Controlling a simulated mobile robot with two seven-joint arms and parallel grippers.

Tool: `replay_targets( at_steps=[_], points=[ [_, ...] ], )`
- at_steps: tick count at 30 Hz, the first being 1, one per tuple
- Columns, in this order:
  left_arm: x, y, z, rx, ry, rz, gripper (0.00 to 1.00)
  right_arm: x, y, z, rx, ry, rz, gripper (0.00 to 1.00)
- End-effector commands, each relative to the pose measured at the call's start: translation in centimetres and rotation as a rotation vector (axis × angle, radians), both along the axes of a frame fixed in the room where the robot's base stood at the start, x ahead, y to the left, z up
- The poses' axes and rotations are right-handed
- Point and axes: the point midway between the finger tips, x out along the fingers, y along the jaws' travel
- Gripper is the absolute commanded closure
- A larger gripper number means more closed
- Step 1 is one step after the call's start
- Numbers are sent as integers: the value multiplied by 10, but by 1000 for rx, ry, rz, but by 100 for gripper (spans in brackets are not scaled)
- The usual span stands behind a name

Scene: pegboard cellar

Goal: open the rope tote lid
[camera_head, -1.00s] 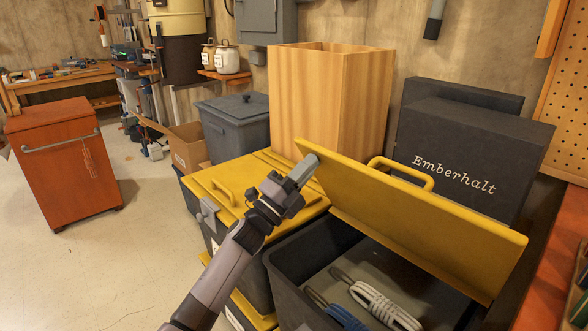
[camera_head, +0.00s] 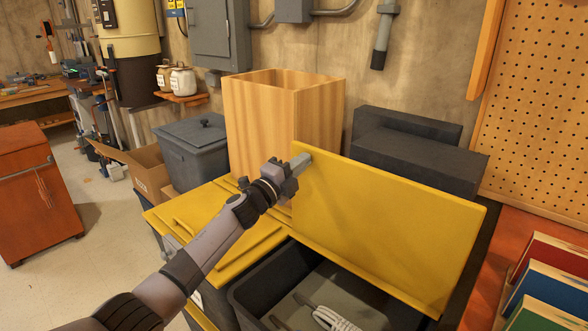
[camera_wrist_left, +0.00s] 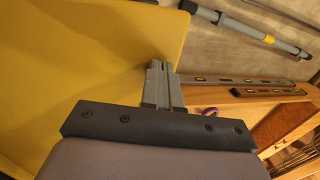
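The rope tote (camera_head: 243,303) is a dark bin at the bottom of the head view, cut off by the frame's lower edge. A pale coil of rope (camera_head: 335,318) lies inside. Its yellow lid (camera_head: 390,225) is raised steeply along the back of the tote, inner face toward me. My left gripper (camera_head: 302,160) is at the lid's upper left corner. In the left wrist view, the gripper's fingers (camera_wrist_left: 163,68) are together, beside the edge of the lid (camera_wrist_left: 80,60), with nothing seen between them. My right gripper is in neither view.
A second yellow-lidded tote (camera_head: 190,215) stands close on the left under my left arm. A tall wooden box (camera_head: 260,125) and dark boxes (camera_head: 420,160) stand behind the lid. Coloured binders (camera_head: 545,290) sit at the right. Open floor (camera_head: 100,220) lies left.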

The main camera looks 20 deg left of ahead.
Motion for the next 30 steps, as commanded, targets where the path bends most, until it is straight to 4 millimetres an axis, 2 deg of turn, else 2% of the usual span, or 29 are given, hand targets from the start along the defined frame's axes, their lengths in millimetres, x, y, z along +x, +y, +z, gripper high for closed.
replay_targets(
  at_steps=[9,30],
  points=[
    [10,-5,5,-1,-3,-2,100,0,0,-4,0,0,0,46],
    [9,0,6,0,-1,-1,100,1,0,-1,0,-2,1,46]
  ],
)
